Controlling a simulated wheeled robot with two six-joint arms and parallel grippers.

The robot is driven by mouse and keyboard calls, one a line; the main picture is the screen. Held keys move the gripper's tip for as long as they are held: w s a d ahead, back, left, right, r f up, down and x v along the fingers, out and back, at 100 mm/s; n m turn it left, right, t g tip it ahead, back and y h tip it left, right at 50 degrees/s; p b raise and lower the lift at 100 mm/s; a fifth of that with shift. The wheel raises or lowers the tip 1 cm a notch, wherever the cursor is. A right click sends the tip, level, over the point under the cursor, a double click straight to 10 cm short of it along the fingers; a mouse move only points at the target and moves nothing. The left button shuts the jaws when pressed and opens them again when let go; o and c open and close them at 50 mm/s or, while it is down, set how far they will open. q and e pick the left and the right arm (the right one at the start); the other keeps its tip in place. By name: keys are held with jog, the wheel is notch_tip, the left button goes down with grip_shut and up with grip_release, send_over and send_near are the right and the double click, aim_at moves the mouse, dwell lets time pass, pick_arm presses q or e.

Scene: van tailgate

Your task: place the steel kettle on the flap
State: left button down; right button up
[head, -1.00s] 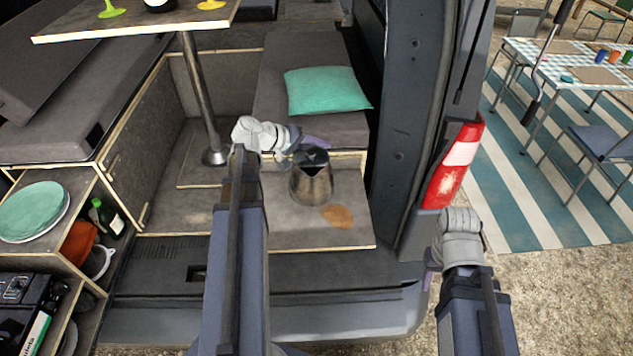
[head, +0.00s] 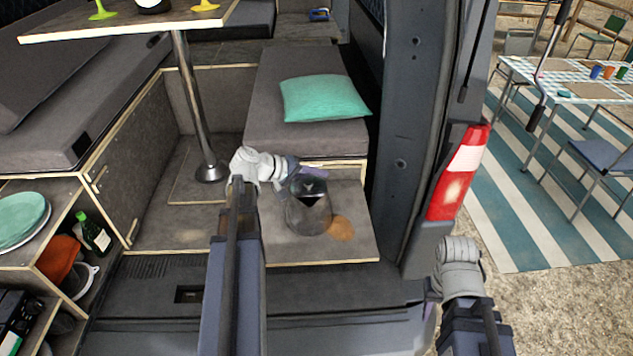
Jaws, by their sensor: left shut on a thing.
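The steel kettle (head: 308,214) is dark grey metal and upright, at the middle of the head view. It shows over the flap (head: 345,256), a grey board with pale edges at the van's rear. I cannot tell whether its base touches the board. My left gripper (head: 300,174) is shut on the kettle at its upper back side; the fingertips are mostly hidden. My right gripper (head: 431,292) is low on the right, outside the van and apart from the kettle; its fingers are too hidden to tell their state.
A brown round patch (head: 341,228) lies on the flap beside the kettle. A bench with a green cushion (head: 325,98) is behind. A table leg (head: 197,110) stands to the left. The van's door pillar and tail light (head: 459,172) bound the right side. The flap's front is bare.

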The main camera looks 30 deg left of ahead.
pick_arm(q)
jog(key=shift+r, duration=0.1)
jog(key=c, duration=0.8)
grip_release()
jog(key=shift+o, duration=0.2)
jog(key=shift+r, duration=0.15)
jog(key=p+v, duration=0.6)
jog(key=v, duration=0.6)
